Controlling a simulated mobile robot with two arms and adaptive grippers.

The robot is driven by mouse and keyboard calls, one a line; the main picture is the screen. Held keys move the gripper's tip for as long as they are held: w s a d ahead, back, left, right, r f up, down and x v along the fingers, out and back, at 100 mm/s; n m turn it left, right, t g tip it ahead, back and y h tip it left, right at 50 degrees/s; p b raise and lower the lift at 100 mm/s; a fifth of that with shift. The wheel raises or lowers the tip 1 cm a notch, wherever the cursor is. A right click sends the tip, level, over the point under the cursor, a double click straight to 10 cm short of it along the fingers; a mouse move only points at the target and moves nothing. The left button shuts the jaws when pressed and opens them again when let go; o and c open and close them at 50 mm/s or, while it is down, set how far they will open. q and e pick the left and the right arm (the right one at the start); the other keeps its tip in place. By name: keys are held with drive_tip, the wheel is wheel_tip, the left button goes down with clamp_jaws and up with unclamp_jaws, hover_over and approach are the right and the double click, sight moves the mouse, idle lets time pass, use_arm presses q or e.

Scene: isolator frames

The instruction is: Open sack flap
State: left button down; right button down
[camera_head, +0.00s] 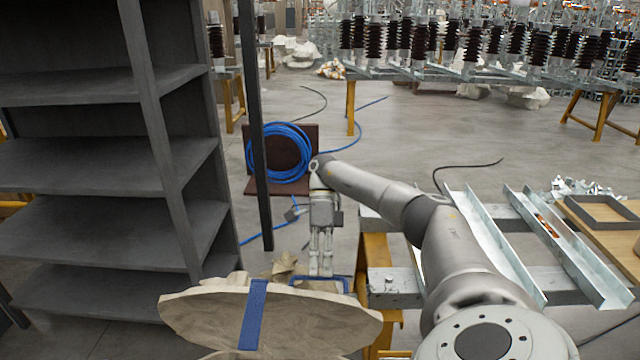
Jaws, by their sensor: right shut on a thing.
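The beige sack (205,312) is at the bottom of the head view, cut off by the lower edge. A blue strap (253,315) runs down its near side. A blue edging (344,284) shows just behind the sack's upper rim. My right gripper (321,266) points down at the sack's far side, its fingers close together at the blue edging. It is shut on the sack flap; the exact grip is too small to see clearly. My left gripper is not in view.
A dark grey shelf unit (95,165) stands close on the left, with a dark post (257,150) beside it. Metal channels (565,250) lie on a yellow-legged trestle at right. A blue hose coil (278,152) is behind. Open floor (400,140) lies beyond.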

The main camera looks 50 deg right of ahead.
wheel_tip(320, 180, down, 2)
drive_tip(key=shift+f, duration=0.1)
drive_tip(key=c, duration=1.9)
unclamp_jaws()
drive_tip(key=o, duration=0.4)
drive_tip(key=shift+w+d+f, duration=0.3)
drive_tip(key=shift+d, duration=0.1)
drive_tip(key=shift+r, duration=0.1)
drive_tip(key=shift+s+a, duration=0.1)
drive_tip(key=shift+r, duration=0.1)
drive_tip(key=shift+v, duration=3.95)
